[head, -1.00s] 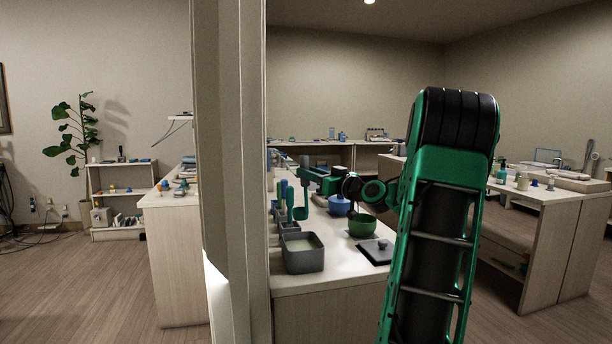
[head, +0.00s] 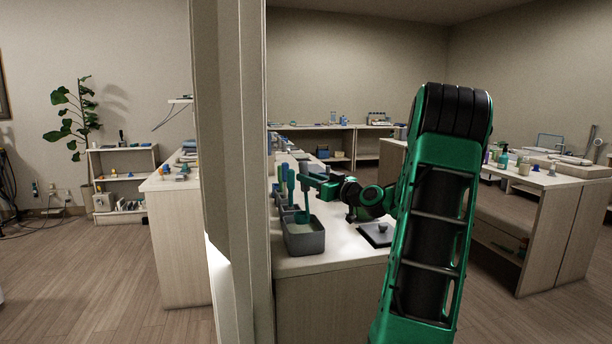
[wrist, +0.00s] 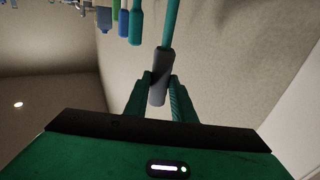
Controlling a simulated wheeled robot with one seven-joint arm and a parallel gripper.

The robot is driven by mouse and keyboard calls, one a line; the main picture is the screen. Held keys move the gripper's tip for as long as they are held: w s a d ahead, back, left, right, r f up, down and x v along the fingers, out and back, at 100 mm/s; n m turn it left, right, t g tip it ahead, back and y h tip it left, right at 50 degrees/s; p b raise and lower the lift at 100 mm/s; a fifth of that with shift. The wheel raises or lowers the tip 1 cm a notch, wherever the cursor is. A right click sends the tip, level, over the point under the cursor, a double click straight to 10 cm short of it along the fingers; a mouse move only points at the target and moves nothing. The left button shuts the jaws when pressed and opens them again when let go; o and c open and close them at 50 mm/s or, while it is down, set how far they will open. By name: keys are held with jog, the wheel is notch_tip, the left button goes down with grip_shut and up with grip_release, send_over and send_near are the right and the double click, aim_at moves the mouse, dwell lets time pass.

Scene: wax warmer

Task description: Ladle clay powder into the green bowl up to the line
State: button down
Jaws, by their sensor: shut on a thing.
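My gripper (head: 308,181) is shut on a ladle (head: 302,207) with a teal shaft. In the wrist view, its fingers (wrist: 160,84) close around the ladle's grey grip (wrist: 159,77). In the head view the ladle hangs upright, its lower end at the mouth of the nearest grey bin (head: 304,240). Whether the scoop touches the pale powder (head: 290,223) in that bin I cannot tell. The green bowl is not clearly visible; my arm hides the area where it stood.
More grey bins with blue- and teal-handled tools (head: 284,176) stand behind the nearest bin. A wall post (head: 230,150) blocks the left side.

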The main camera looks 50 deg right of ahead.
jog(key=shift+f, duration=3.6)
jog(key=shift+r, duration=0.15)
jog(key=shift+f, duration=0.2)
jog(key=shift+s, duration=0.15)
notch_tip(320, 180, up, 12)
jog(key=t, duration=0.2)
send_over(308, 208)
jog(key=r+v, duration=0.1)
jog(key=v, duration=0.1)
jog(key=shift+s+d+f, duration=0.1)
jog(key=shift+s+f, duration=0.15)
jog(key=shift+f, duration=0.05)
